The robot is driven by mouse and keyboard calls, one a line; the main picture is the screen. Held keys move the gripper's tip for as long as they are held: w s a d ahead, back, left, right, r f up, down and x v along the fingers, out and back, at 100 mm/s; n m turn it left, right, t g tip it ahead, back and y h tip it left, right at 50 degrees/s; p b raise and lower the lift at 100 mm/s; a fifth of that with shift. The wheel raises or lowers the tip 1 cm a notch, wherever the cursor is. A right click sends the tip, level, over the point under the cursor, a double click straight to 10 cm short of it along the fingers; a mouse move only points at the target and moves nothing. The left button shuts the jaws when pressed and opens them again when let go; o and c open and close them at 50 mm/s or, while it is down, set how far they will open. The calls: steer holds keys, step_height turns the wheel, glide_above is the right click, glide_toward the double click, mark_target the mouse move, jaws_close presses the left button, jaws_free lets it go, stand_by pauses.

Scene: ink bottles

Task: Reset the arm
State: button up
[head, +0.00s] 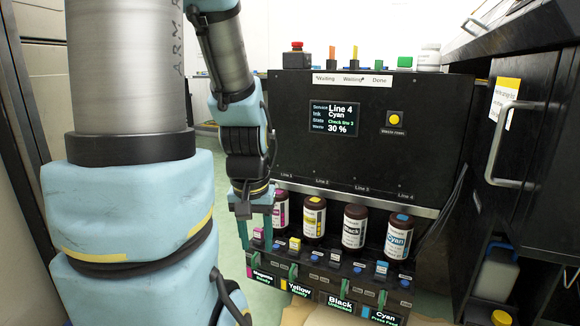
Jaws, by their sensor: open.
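My gripper (256,231) hangs below my arm's wrist, left of centre in the head view. Its two teal fingers point down and are apart, with nothing seen between them. It is in front of the left end of the ink machine (292,125) and partly covers that end of the bottle row. A magenta bottle (281,212), a yellow bottle (313,219), a black bottle (354,228) and a cyan bottle (397,238) stand upright in the row. The small displays below read ready for yellow, unlocked for black and press feed for cyan.
The machine's screen (335,119) shows cyan and waste 30 %. A red button (297,47) and a white container (429,57) are on top. A dark cabinet with a handle (493,150) stands at the right. Green floor shows left of the machine.

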step_height(320, 180, up, 36)
steer(key=p, duration=3.4)
steer(key=shift+f, duration=0.25)
